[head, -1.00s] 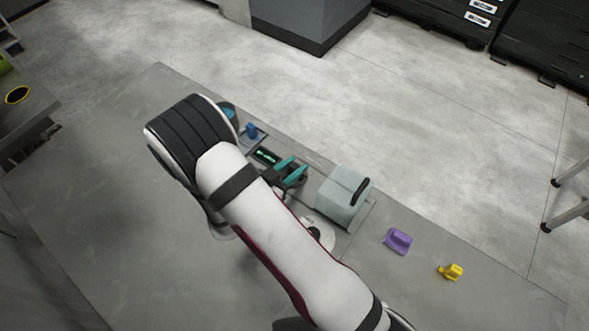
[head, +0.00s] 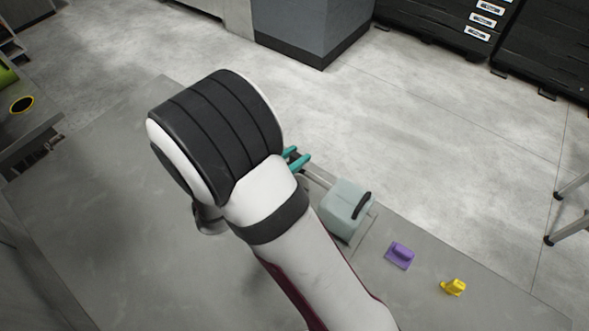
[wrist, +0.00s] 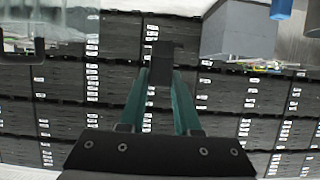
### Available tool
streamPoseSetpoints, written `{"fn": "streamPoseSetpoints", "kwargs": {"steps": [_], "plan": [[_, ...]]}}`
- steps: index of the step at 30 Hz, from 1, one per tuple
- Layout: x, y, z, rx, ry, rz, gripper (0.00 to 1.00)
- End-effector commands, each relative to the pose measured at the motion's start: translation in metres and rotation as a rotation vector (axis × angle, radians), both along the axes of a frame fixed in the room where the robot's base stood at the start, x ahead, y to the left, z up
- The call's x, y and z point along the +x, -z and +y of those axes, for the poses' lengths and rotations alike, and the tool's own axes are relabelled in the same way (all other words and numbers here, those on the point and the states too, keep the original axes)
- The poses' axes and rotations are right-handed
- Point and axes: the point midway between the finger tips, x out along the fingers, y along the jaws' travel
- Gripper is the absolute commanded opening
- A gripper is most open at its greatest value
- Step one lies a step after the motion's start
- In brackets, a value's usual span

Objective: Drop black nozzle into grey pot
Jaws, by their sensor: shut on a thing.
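My gripper (wrist: 160,78) is shut on the black nozzle (wrist: 159,60), a small dark block between the tips of its two teal fingers in the wrist view. In the head view, only the teal fingers (head: 297,159) show beyond my arm, near the far edge of the table, left of a pale green canister. The nozzle cannot be made out there. I cannot pick out the grey pot in either view; my arm covers much of the table in the head view.
The pale green canister (head: 345,211) with a black handle stands by the table edge. A purple piece (head: 400,255) and a yellow piece (head: 454,287) lie to its right. The grey table (head: 100,200) looks bare at left. Black labelled crates (wrist: 60,90) fill the wrist background.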

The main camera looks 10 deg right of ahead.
Motion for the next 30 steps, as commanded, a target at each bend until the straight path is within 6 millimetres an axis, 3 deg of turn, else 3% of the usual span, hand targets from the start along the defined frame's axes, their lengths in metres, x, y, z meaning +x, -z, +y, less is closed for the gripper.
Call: {"fn": "streamPoseSetpoints", "kwargs": {"steps": [11,14,17,22,27,30], "plan": [[0.001,-0.007,0.0,-0.001,-0.003,0.001,0.0],[0.012,-0.006,0.008,0.0,-0.031,0.0,0.0],[0.038,-0.004,0.026,0.0,-0.108,-0.002,0.0],[0.105,-0.009,0.074,0.001,-0.329,-0.002,0.0],[0.17,-0.029,0.122,0.0,-0.596,-0.004,0.0],[0.194,-0.039,0.139,-0.003,-0.712,-0.002,0.0]]}}
